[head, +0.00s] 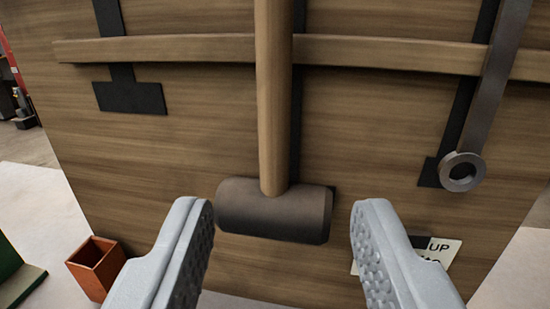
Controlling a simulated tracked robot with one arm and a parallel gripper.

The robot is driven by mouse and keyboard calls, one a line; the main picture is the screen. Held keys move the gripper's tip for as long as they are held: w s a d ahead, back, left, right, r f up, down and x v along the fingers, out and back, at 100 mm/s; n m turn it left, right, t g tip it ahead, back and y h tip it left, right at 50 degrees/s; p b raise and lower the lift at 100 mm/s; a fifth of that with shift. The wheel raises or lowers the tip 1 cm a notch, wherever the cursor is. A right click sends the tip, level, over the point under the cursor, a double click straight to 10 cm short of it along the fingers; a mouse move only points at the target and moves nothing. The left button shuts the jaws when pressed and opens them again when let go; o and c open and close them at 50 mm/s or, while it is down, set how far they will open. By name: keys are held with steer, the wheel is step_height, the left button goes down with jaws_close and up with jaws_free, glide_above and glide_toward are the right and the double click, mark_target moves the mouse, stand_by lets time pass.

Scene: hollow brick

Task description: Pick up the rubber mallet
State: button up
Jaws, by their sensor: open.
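The rubber mallet hangs head down against a wooden board, with a dark brown cylindrical head (274,210) and a light wooden handle (273,95) running up out of the top of the view. The handle passes in front of a wooden rail (180,49). My gripper (283,225) is open, with one grey ridged finger to the left of the mallet head and one to the right. The fingers look nearer to the camera than the head, and no contact shows. The upper end of the handle is out of view.
A metal wrench (485,110) with a ring end hangs at the right on the board (380,130). A black tool silhouette (130,96) is at the left. A white label (440,250) is partly behind the right finger. An orange hollow box (96,266) and a green object (15,275) stand lower left.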

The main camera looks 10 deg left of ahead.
mark_target(273, 113)
steer(key=w+p, duration=0.1)
steer(key=p, duration=0.2)
steer(key=shift+a+r, duration=0.1)
steer(key=shift+r, duration=0.05)
steer(key=p, duration=0.3)
steer(key=shift+w+a, duration=0.15)
steer(key=shift+a, duration=0.05)
steer(key=w, duration=0.2)
steer(key=w+a, duration=0.1)
steer(key=w, duration=0.1)
steer(key=shift+w+p, duration=0.2)
steer(key=shift+p, duration=0.1)
steer(key=shift+w+a+r+p, duration=0.15)
steer(key=shift+w+p, duration=0.15)
steer(key=shift+w, duration=0.7)
steer(key=shift+w+a+f+p, duration=0.1)
steer(key=shift+w+a+p, duration=0.15)
steer(key=shift+w, duration=0.75)
steer(key=shift+w+a+r+p, duration=0.1)
steer(key=shift+w+p, duration=0.2)
steer(key=shift+w, duration=0.95)
jaws_close()
